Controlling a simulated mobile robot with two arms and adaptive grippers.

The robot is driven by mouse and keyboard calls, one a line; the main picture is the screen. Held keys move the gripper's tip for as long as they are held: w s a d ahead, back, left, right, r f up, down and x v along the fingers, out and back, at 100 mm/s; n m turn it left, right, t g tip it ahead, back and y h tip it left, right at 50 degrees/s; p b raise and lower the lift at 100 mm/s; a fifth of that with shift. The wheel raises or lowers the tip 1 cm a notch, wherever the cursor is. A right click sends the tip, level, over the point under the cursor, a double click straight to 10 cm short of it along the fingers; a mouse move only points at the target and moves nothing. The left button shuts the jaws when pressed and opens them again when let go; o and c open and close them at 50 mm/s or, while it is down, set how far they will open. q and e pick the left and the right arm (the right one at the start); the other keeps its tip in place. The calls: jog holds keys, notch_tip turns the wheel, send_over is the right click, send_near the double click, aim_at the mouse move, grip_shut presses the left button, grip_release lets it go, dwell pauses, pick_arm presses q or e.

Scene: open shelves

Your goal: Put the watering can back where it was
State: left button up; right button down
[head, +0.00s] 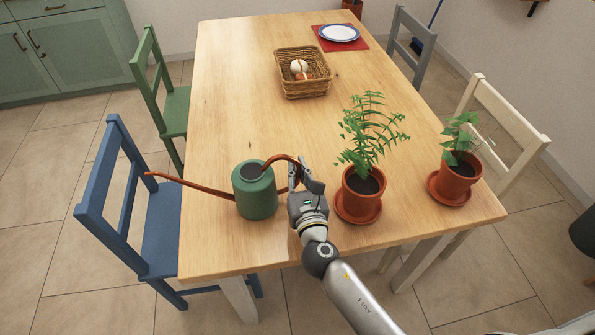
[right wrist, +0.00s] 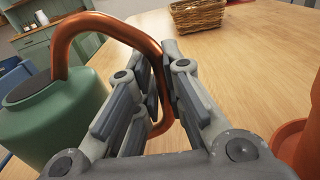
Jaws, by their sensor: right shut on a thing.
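A green watering can (head: 255,192) with a copper spout and handle stands upright at the near left of the wooden table, its spout reaching left past the table edge. In the right wrist view its green body (right wrist: 55,120) is at the left and its copper handle (right wrist: 105,24) curves down between my fingers. My right gripper (head: 299,180) is shut on the handle, on the right side of the can. I cannot tell whether the can's base touches the table. My left gripper is not in view.
Two potted plants on saucers stand right of my gripper, the nearer pot (head: 362,194) close to it and the other pot (head: 455,178) by the right edge. A wicker basket (head: 304,88) and a plate (head: 339,33) on a red mat are farther back. The table middle is clear.

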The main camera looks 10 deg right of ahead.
jog(key=shift+r, duration=0.1)
jog(key=c, duration=1.5)
grip_release()
jog(key=shift+f, duration=0.2)
jog(key=shift+s, duration=0.2)
jog(key=shift+s+r+b, duration=0.15)
jog(key=shift+s+b, duration=0.75)
jog(key=shift+s, duration=4.95)
